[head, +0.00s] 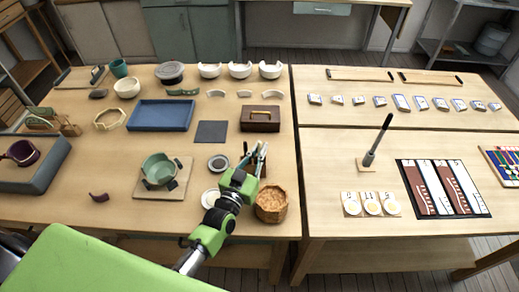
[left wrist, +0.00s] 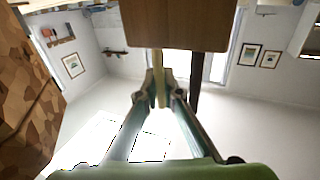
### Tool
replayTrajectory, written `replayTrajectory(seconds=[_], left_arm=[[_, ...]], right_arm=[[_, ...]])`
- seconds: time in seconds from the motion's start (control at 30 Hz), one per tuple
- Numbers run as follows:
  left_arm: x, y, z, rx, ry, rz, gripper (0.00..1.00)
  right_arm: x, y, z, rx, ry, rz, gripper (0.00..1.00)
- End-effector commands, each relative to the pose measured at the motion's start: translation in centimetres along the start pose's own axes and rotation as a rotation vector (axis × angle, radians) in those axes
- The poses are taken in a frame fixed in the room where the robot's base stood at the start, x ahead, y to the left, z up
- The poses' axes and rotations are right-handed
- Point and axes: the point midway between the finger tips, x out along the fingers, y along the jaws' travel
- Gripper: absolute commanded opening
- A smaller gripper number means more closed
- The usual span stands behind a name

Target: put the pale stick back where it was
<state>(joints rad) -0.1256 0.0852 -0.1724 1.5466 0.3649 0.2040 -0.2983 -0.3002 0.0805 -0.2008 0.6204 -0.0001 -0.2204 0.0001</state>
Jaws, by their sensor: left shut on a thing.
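My left gripper (head: 255,158) is at the front right of the left table, beside a brown block-like holder (head: 263,168) that it partly covers. In the left wrist view, its fingers (left wrist: 161,88) are shut on the pale stick (left wrist: 158,63). That view looks upside down. The pale stick meets the edge of the brown holder (left wrist: 175,22) there; I cannot tell whether it sits in a hole or just in front. A dark stick (left wrist: 196,82) stands from the same holder. The pale stick is too small to make out in the head view. My right gripper is not in view.
A woven basket (head: 271,204) stands close to the right of my left gripper; it also shows in the left wrist view (left wrist: 25,95). A white dish (head: 210,198) and a green pot (head: 158,169) on a board are to the left. A right-hand table (head: 330,185) adjoins.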

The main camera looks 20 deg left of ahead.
Motion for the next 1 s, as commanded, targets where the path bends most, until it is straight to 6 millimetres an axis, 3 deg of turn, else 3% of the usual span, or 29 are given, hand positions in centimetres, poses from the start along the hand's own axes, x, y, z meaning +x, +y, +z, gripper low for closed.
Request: replayTrajectory(seconds=[0.13, 0.17, 0.2, 0.6, 0.77, 1.0], left_arm=[[0.0, 0.0, 0.4, 0.0, 0.0, 0.0, 0.0], [0.0, 0.0, 0.3, 0.0, 0.0, 0.0, 0.12], [0.0, 0.0, 0.3, 0.0, 0.0, 0.0, 0.14], [-0.2, 0.0, 0.0, -0.001, -0.002, 0.0, 0.14], [-2.5, 0.0, 0.2, 0.001, -0.003, 0.0, 0.14], [-7.4, 0.0, 0.3, 0.0, -0.004, 0.0, 0.14]], right_arm=[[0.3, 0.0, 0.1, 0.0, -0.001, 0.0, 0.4], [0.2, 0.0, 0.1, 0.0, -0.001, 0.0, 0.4], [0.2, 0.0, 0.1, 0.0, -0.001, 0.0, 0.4], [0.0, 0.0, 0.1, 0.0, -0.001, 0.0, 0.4], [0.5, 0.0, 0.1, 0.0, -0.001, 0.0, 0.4], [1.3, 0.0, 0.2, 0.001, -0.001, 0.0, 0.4]])
